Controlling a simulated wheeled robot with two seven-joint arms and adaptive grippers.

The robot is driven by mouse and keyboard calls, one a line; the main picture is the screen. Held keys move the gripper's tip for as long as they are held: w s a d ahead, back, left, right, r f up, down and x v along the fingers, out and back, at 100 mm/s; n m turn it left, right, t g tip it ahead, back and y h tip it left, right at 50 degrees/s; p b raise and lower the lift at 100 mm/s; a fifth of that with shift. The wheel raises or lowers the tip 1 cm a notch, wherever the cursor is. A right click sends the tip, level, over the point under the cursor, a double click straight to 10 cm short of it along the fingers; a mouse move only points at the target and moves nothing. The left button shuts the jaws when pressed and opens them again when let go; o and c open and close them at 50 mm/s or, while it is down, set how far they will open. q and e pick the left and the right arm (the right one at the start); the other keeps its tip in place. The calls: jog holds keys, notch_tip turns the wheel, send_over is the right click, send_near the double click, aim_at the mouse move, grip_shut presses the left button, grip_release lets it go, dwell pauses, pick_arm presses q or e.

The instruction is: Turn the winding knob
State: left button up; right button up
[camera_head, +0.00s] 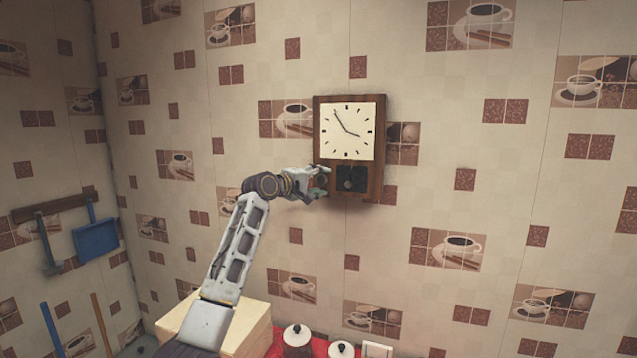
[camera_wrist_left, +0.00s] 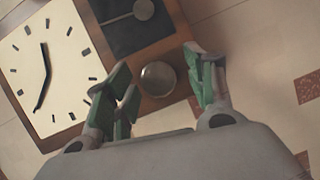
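A wooden wall clock (camera_head: 376,145) with a cream dial hangs on the tiled wall. A dark pendulum window (camera_head: 358,180) is below the dial. The round metallic winding knob (camera_wrist_left: 158,78) shows in the left wrist view on the wood beside that window; in the head view I cannot make it out behind my gripper. My left gripper (camera_head: 325,182) is at the clock's lower left corner. In the left wrist view its green-padded fingers (camera_wrist_left: 158,66) are spread on either side of the knob, with gaps, and hold nothing. My right gripper is not in view.
Below the clock are a pale wooden box (camera_head: 252,328) and lidded white-topped jars (camera_head: 297,336) on a red surface. A blue dustpan (camera_head: 95,238) hangs from a rack on the left wall. The wall around the clock is clear.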

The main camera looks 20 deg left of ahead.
pick_arm(q)
jog(key=shift+s+a+r, duration=0.1)
jog(key=shift+s, duration=0.15)
jog(key=f+v, duration=0.1)
jog(key=v, duration=1)
jog(key=shift+s+r, duration=0.25)
jog(key=shift+r, duration=0.25)
jog(key=shift+a, duration=0.1)
dwell(0.5)
